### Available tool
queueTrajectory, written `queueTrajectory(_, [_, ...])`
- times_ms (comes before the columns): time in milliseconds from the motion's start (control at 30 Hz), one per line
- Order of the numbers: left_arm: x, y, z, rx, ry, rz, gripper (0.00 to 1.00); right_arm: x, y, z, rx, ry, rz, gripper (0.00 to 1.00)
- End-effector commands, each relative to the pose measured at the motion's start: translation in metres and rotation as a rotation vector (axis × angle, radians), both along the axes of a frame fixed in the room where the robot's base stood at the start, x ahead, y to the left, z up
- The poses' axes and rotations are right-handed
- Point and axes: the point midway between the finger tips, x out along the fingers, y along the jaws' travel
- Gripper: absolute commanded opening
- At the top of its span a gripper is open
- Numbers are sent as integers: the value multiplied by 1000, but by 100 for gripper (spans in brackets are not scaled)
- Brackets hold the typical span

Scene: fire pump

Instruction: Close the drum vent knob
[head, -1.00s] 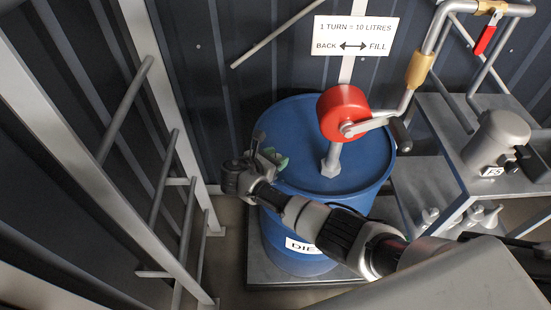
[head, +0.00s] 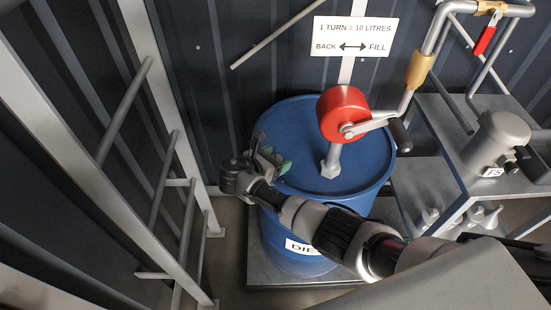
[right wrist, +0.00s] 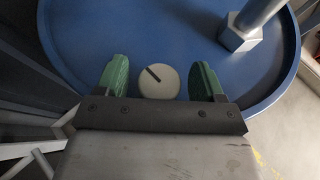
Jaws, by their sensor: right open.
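The drum vent knob (right wrist: 159,81) is a small round pale-grey cap with a dark line across it. It sits on the blue drum top (right wrist: 190,35), near the rim. My right gripper (right wrist: 160,80) is open, with one green finger on each side of the knob and a gap on both sides. I cannot tell its height over the drum top. In the head view my right gripper (head: 272,160) is at the left edge of the blue drum (head: 300,180) and hides the knob. My left gripper is not in view.
A red hand pump (head: 343,112) with a crank stands on the drum, its grey base (right wrist: 238,35) right of my gripper. A ladder-like rail (head: 160,195) stands at the left. A grey metal stand (head: 450,130) with a motor is at the right.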

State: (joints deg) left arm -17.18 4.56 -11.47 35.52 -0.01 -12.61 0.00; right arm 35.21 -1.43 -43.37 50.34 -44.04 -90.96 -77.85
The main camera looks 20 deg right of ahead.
Motion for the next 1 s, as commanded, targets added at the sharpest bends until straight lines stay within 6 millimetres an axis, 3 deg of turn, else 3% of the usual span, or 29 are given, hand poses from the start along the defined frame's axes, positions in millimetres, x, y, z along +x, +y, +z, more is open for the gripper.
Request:
queueTrajectory(167, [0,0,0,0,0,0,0,-4,10,4,2,-1,1,69])
queueTrajectory(600, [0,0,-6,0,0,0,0,-40,76,34,3,-1,1,69])
queueTrajectory(1000, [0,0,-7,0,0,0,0,-47,88,41,-1,1,-1,69])
